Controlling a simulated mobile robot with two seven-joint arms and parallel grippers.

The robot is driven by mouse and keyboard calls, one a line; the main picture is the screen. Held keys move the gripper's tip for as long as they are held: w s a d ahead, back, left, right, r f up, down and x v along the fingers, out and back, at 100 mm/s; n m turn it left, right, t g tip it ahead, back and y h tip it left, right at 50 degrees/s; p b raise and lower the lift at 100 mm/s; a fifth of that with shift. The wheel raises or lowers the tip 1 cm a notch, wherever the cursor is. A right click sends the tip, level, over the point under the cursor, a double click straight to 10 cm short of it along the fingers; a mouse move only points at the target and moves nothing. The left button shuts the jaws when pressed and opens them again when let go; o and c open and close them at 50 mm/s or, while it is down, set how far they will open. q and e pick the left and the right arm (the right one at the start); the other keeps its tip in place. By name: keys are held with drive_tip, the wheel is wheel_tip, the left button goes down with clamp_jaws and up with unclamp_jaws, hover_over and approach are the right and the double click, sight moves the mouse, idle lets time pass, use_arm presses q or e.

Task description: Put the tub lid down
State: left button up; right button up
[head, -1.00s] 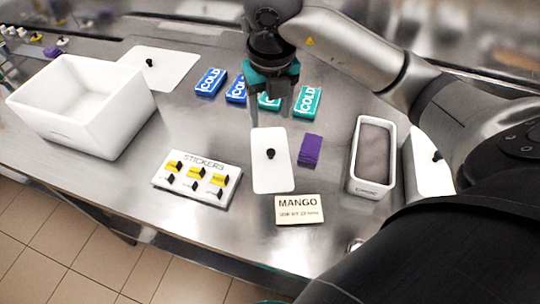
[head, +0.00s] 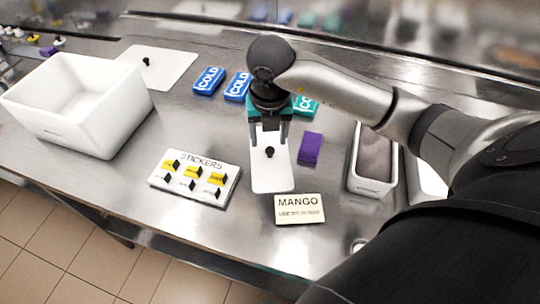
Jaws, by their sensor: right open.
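A white rectangular lid (head: 270,178) with a black knob (head: 269,152) lies flat on the steel counter, in the middle of the head view. My right gripper (head: 269,142) is over its far part, fingers pointing down on either side and apart. A white tub (head: 358,184) with greyish-brown contents stands open to the right, partly behind my arm. Another white lid (head: 427,178) beyond it is mostly hidden by my arm. My left gripper is out of view.
Blue cold packs (head: 208,81) and teal ones (head: 305,105) lie behind. A purple block (head: 310,148) sits close right of the middle lid. A MANGO card (head: 299,209), sticker board (head: 195,177), large white bin (head: 80,140) and larger lid (head: 165,66) surround it.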

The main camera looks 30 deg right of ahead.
sight(270, 149)
drive_tip(key=f, duration=0.3)
drive_tip(key=w+d+f, duration=0.1)
drive_tip(key=f, duration=0.1)
drive_tip(key=shift+b, duration=0.35)
clamp_jaws()
